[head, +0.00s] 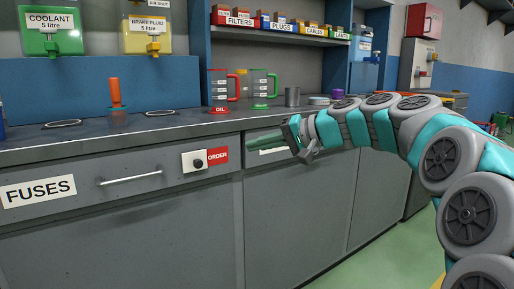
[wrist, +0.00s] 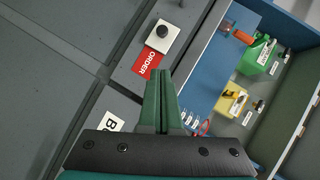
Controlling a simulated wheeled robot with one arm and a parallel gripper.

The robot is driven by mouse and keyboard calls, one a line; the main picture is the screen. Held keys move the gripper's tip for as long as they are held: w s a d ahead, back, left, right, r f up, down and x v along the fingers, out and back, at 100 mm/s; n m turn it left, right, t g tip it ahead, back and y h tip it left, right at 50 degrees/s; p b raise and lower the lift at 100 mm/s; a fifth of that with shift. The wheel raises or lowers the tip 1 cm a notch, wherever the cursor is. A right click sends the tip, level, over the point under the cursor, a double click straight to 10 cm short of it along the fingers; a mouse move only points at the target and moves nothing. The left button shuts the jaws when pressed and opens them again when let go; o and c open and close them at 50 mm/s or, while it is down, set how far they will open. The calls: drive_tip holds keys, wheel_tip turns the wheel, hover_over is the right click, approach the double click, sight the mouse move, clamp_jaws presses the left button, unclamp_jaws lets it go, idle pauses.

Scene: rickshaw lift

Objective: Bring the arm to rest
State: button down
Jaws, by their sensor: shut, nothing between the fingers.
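My gripper (head: 272,142) is in front of the grey workbench, near the top of the cabinet fronts, with my teal and grey arm reaching in from the right. Its green fingers are shut with nothing between them. In the wrist view my gripper (wrist: 163,75) points toward the red ORDER label (wrist: 148,62) and the black knob on a white plate (wrist: 162,32). In the head view the fingertips are to the right of the ORDER label (head: 218,157) and apart from the knob (head: 198,164).
COOLANT (head: 51,40) and BRAKE FLUID (head: 148,40) tanks hang behind. The FUSES drawer (head: 80,205) is shut. Green floor (head: 375,250) is clear at lower right.

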drive_tip(key=s+d+f+n+g+h+p, duration=0.1)
drive_tip(key=s+f+g+h+p, duration=0.15)
drive_tip(key=s+f, duration=0.7)
drive_tip(key=s+f+g+h+p, duration=0.15)
drive_tip(key=s+f+h, duration=0.25)
drive_tip(key=s+f, duration=0.55)
drive_tip(key=s+d+f+g+h, duration=0.1)
drive_tip(key=s+d+f+h, duration=0.1)
drive_tip(key=s, duration=0.6)
drive_tip(key=s+d+f+g+h+p, duration=0.1)
drive_tip(key=s+d+f+h, duration=0.1)
drive_tip(key=s+d, duration=0.5)
drive_tip(key=s+d+f+g+h, duration=0.2)
drive_tip(key=s+d+f, duration=0.2)
drive_tip(key=s, duration=0.4)
drive_tip(key=shift+s+d+f+p, duration=0.3)
drive_tip(key=shift+s+d+p, duration=0.05)
drive_tip(key=shift+d, duration=0.15)
